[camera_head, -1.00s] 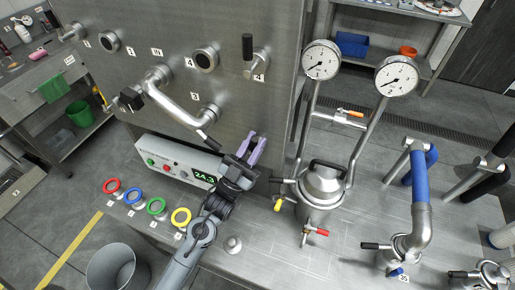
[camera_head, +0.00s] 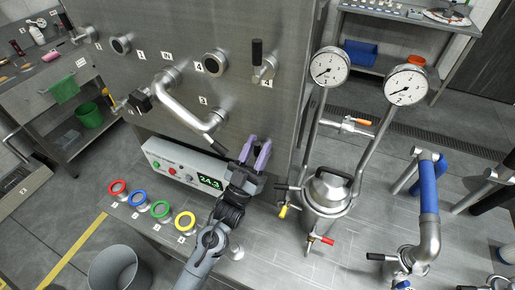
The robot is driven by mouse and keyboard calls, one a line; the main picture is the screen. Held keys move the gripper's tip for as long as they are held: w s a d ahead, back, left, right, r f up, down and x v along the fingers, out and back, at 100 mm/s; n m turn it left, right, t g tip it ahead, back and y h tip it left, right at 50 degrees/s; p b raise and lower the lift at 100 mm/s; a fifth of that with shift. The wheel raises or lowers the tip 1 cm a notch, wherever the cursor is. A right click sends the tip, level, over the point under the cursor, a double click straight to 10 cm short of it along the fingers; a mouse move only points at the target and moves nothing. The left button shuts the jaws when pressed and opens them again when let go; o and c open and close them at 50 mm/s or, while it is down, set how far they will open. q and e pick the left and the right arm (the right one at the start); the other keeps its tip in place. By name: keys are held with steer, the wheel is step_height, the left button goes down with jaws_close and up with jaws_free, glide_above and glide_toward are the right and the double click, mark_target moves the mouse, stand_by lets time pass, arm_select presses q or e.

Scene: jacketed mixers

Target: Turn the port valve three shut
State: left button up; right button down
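The label 3 (camera_head: 203,100) is on the upright steel panel, beside the lower end of a bent metal pipe (camera_head: 183,107). At that end a valve lever with a black grip (camera_head: 214,145) points down and to the right. My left gripper (camera_head: 255,152) is in front of the panel, just right of this lever. Its two purple fingers point up and stand apart with nothing between them. A gap shows between the left finger and the lever; the depth between them is hard to judge. My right gripper is not in view.
A control box with a green display (camera_head: 210,181) lies below the lever. Coloured rings, such as the yellow one (camera_head: 186,221), stand on the deck. A lidded steel vessel (camera_head: 327,192) with pipes and gauges (camera_head: 330,66) is close on the right. A black upright handle (camera_head: 257,53) is above.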

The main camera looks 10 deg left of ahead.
arm_select(q)
steer(key=shift+o, duration=0.3)
steer(key=shift+s+f, duration=0.1)
steer(key=shift+f, duration=0.05)
steer(key=b+v, duration=0.1)
steer(key=v, duration=0.9)
steer(key=shift+s+a+f, duration=0.1)
steer(key=shift+a+f, duration=0.05)
